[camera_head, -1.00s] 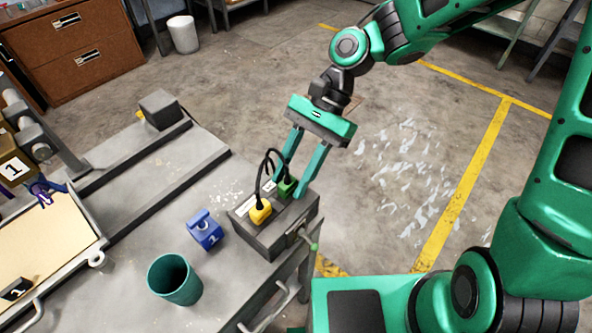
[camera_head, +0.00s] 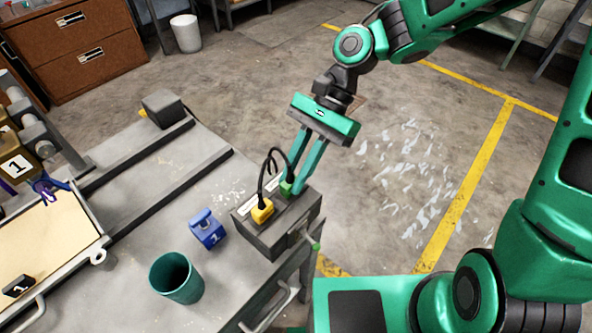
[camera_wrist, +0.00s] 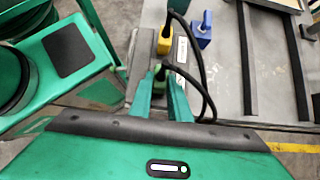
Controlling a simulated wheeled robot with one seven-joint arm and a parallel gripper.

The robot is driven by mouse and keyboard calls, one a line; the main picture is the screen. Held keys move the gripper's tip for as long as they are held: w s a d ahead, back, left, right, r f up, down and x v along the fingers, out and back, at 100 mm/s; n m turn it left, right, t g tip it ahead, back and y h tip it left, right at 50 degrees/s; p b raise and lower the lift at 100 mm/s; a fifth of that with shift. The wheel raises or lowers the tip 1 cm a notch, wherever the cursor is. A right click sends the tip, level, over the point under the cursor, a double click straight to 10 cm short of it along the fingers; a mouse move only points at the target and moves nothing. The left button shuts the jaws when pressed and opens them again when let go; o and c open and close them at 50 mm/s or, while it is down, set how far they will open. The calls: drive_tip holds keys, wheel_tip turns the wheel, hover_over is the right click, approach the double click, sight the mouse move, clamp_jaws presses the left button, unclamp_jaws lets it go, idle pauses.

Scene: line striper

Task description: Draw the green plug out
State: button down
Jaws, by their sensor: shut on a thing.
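The green plug (camera_head: 285,188) stands in the top of a dark grey socket box (camera_head: 272,236) at the table's right edge.
A blue block marked 1 (camera_head: 207,229) and a teal cup (camera_head: 176,279) stand on the grey table left of the box. A green-tipped lever (camera_head: 315,246) sticks out from the box's right side. The cable loop rises close beside my fingers.

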sight(290, 169)
drive_tip(key=shift+r, duration=0.55)
drive_tip(key=shift+r, duration=1.7)
